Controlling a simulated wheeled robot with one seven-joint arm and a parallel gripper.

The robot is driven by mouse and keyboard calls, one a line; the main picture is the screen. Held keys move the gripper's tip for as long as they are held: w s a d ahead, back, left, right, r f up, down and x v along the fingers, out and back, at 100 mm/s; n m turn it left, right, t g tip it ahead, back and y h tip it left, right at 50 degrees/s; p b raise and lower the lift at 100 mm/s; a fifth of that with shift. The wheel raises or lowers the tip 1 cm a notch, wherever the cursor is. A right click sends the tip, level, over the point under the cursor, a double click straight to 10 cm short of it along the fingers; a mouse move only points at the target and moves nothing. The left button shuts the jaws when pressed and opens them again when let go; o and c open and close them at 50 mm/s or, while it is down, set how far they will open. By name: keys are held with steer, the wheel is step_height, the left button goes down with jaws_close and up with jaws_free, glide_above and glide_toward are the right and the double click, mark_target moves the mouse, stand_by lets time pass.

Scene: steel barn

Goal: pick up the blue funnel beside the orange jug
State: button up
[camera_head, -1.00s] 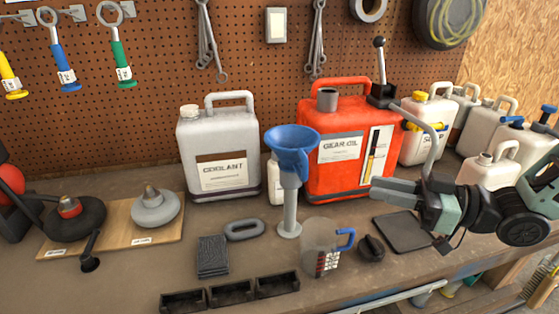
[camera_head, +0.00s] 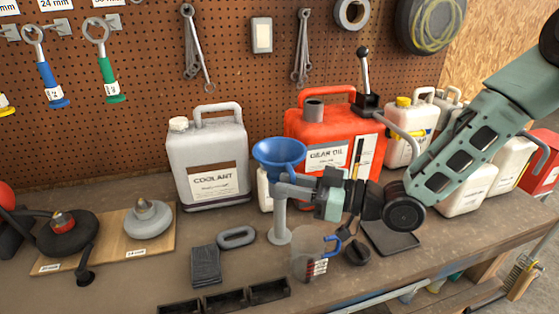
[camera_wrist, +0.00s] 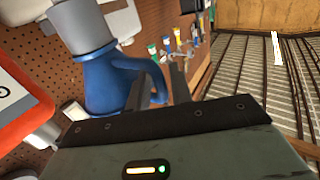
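The blue funnel (camera_head: 279,152) sits upright in the top of a grey post stand (camera_head: 280,220), in front of the orange jug (camera_head: 316,128) labelled GEAR OIL and a little to its left. In the wrist view the funnel (camera_wrist: 100,82) is tilted, with its looped handle reaching toward my fingers. My gripper (camera_head: 284,186) is at the funnel's lower part, coming from the right. In the wrist view my two fingers (camera_wrist: 158,88) stand apart with part of the handle between them. I cannot make out firm contact. The funnel's lower end is partly hidden by my gripper.
A grey COOLANT jug (camera_head: 208,160) stands left behind the funnel, with a small white bottle (camera_head: 264,188) close behind the stand. A clear measuring cup (camera_head: 308,255) stands below my gripper. Black bins (camera_head: 225,297) line the front edge. White jugs (camera_head: 405,140) stand at right.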

steer(key=shift+x, duration=0.9)
steer(key=shift+c, duration=0.3)
jaws_close()
steer(key=shift+r, duration=0.15)
